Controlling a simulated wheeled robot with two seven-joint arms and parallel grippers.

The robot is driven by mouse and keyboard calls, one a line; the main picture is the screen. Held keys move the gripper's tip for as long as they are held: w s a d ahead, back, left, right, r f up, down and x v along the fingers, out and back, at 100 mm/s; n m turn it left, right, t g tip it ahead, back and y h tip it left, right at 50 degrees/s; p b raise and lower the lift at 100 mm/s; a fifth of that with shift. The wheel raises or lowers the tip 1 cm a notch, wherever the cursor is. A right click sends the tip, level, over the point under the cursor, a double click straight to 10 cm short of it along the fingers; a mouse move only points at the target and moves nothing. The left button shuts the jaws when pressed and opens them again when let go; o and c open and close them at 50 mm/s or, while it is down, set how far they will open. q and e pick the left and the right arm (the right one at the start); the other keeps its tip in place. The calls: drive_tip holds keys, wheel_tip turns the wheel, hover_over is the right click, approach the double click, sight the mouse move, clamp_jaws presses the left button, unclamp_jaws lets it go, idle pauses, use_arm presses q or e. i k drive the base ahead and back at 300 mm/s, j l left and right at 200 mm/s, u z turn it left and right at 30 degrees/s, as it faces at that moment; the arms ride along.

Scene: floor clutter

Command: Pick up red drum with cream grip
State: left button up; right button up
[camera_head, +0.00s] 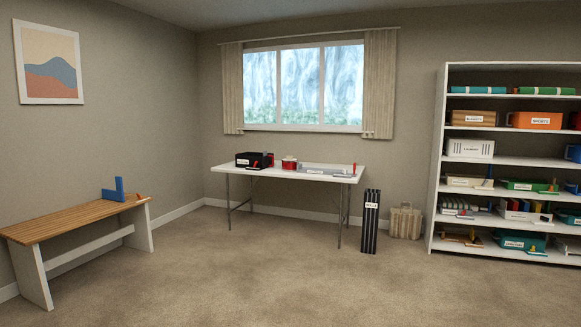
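A small red drum (289,165) with a pale top part stands on the white folding table (225,168) under the window. It is far off and small in the head view, so I cannot make out its grip clearly. A black labelled box (248,161) with red parts is just left of it. A flat grey labelled tray (318,171) is just right of it. Neither of my grippers is in view.
A wooden bench (80,217) with a blue bracket-like item (115,191) is at the left. A black striped bin (370,222) and a beige case (405,222) stand right of the table. A filled white shelf (437,160) is at the right. The carpet in front is clear.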

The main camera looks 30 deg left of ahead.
sight(289, 165)
drive_tip(key=i+j+u, duration=0.7)
drive_tip(key=i+u, duration=0.6)
drive_tip(key=i, duration=3.95)
drive_tip(key=i+j+z, duration=0.1)
drive_tip(key=i, duration=0.65)
drive_tip(key=i+j+z, duration=0.1)
drive_tip(key=i, duration=0.6)
